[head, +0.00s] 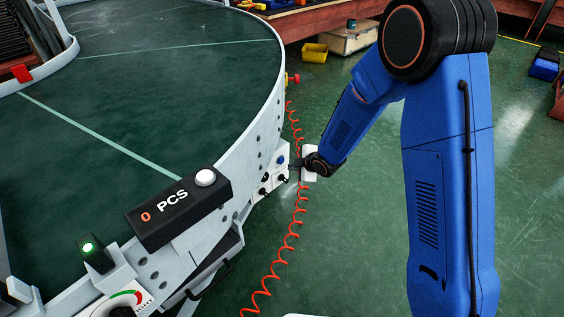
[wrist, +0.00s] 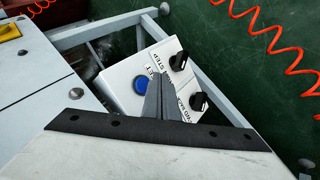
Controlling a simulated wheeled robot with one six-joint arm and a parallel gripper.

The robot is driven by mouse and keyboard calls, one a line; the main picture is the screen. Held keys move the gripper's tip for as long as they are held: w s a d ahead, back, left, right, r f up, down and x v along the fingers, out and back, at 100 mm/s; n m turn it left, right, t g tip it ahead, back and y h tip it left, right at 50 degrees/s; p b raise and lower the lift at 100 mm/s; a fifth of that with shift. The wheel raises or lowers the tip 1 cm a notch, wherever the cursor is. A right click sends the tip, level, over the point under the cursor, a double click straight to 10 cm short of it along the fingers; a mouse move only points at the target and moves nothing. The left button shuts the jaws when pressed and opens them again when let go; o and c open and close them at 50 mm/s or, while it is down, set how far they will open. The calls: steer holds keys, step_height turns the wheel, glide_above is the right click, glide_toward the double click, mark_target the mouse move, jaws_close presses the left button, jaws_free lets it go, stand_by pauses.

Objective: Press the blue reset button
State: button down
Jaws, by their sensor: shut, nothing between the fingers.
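The blue reset button (wrist: 140,84) is round and sits on a white control box (wrist: 125,75), beside a partly covered label. In the head view, the blue button (head: 281,159) shows on the box at the outer side of the conveyor. My gripper (wrist: 160,82) is shut and empty, its grey fingers pointing at the box just right of the button. The fingertips cover part of the labels. I cannot tell whether they touch the box. In the head view, my gripper (head: 295,166) is close to the box from the right.
Two black knobs (wrist: 178,60) (wrist: 199,101) sit right of the button, near the fingers. A coiled red hose (head: 297,215) hangs beside the box. The curved conveyor (head: 150,75) fills the left, with a counter (head: 170,205) reading 0 PCS. Open green floor lies right.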

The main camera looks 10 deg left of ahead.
steer(key=shift+w+a, duration=0.5)
steer(key=shift+a, duration=0.15)
steer(key=shift+w+a, duration=0.1)
stand_by(1.7)
steer(key=shift+w+a, duration=0.15)
steer(key=shift+a, duration=0.1)
steer(key=shift+w+a, duration=0.25)
steer(key=shift+a, duration=0.05)
stand_by(0.9)
stand_by(0.4)
steer(key=shift+s+d, duration=0.5)
steer(key=shift+d, duration=0.15)
steer(key=shift+s+d, duration=0.8)
steer(key=shift+d, duration=0.2)
steer(key=shift+s+d, duration=0.75)
steer(key=shift+d, duration=0.2)
